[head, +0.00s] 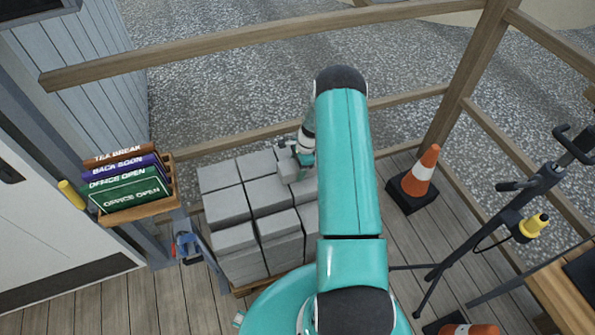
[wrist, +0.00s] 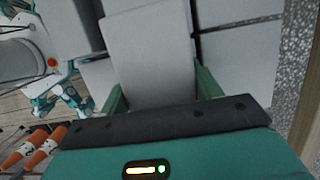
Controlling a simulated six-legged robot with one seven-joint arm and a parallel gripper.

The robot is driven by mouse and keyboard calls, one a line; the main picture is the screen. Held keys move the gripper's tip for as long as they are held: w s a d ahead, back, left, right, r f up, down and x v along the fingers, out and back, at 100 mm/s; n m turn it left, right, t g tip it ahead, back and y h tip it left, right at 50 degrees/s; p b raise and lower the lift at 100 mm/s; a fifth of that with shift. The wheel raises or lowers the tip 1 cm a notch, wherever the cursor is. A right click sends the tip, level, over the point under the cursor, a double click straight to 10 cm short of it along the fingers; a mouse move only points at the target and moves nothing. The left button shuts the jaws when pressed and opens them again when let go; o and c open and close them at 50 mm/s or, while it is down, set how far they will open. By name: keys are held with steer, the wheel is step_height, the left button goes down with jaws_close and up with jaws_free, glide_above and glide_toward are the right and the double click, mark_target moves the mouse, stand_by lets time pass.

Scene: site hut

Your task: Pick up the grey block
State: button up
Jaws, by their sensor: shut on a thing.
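A grey block (head: 289,171) is in the jaws of my gripper (head: 296,155), over the back right of a stack of like grey blocks. In the wrist view the same block (wrist: 150,50) fills the space between the two green fingers of my gripper (wrist: 161,92), which are shut on its sides. Its top looks a little above its neighbours in the head view, but I cannot tell whether it is clear of the stack. My arm hides part of the stack's right side.
The other grey blocks (head: 226,207) stand close together on a wooden pallet (head: 243,291). A rack of signs (head: 140,212) is at left. A traffic cone (head: 421,171) and a dark stand (head: 500,221) are at right. A wooden rail (head: 225,144) runs behind the stack.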

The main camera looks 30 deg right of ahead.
mark_target(293, 173)
steer(key=s+a+r, duration=0.2)
steer(key=r, duration=0.3)
steer(key=shift+s+a, duration=0.4)
steer(key=s+a+r, duration=0.4)
steer(key=s+a, duration=0.2)
steer(key=shift+s+a, duration=0.2)
steer(key=shift+s, duration=0.1)
